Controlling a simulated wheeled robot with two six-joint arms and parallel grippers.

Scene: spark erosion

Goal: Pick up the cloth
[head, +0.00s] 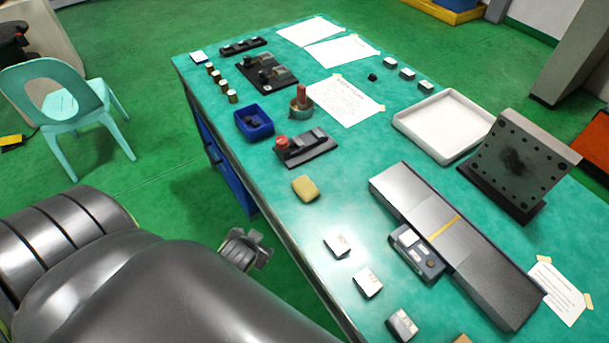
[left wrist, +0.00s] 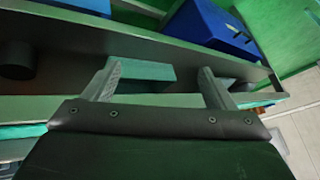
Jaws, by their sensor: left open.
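A small tan-yellow pad (head: 305,188), which may be the folded cloth, lies flat near the left edge of the green table top (head: 345,215). I cannot tell for sure whether it is cloth or sponge. My left gripper (head: 250,250) is beside the table, off its left edge and apart from the pad. In the left wrist view its two fingers (left wrist: 160,85) are spread with nothing held between them. The pad is not seen in that view. My right gripper is in neither view.
Metal blocks (head: 338,245), a long grey plate (head: 455,240), a blue bin (head: 254,122) and a black device with a red knob (head: 305,147) stand around the pad. A white tray (head: 450,125) is farther right. A green chair (head: 65,105) stands left of the table.

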